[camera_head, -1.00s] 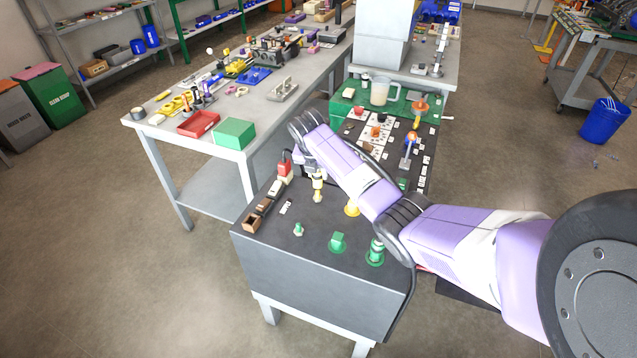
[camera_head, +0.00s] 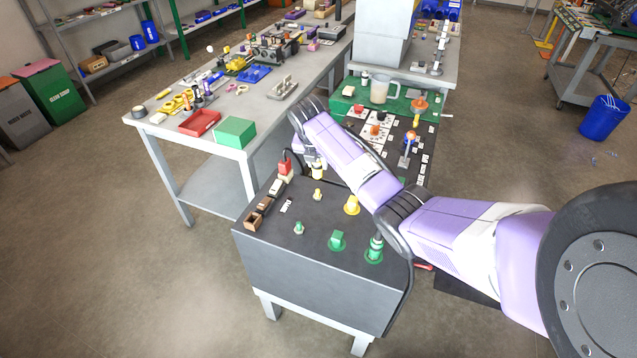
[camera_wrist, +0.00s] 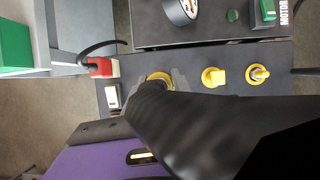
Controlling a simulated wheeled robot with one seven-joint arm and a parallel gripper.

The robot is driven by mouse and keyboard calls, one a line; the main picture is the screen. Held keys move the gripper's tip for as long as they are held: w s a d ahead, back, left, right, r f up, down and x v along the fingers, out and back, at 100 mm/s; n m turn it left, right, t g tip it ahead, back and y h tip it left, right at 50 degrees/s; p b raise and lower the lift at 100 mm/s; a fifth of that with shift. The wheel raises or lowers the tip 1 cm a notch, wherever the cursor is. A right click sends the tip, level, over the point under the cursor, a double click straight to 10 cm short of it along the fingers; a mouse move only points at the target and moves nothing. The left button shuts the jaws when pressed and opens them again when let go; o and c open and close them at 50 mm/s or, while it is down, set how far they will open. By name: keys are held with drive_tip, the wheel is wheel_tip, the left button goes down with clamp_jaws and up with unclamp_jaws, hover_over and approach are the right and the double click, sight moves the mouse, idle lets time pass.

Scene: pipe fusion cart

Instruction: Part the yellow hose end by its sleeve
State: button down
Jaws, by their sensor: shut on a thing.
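My gripper (camera_head: 316,163) is shut on the yellow hose end (camera_head: 317,174), which hangs below the fingers above the dark cart top. In the wrist view, a yellow ring of the hose end (camera_wrist: 159,77) shows between the grey fingers. A thick black hose (camera_wrist: 190,115) runs from it towards the camera and hides much of the jaws. A small yellow fitting (camera_head: 318,194) stands on the cart just below the hose end, with a gap visible between them in the head view. A larger yellow fitting (camera_head: 352,206) stands to its right.
Green fittings stand near the cart's front edge, among them a square one (camera_head: 337,241) and a tall one (camera_head: 375,249). A red block (camera_head: 285,167) with a black cable is left of my gripper.

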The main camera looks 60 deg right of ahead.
drive_tip(key=shift+r, duration=2.75)
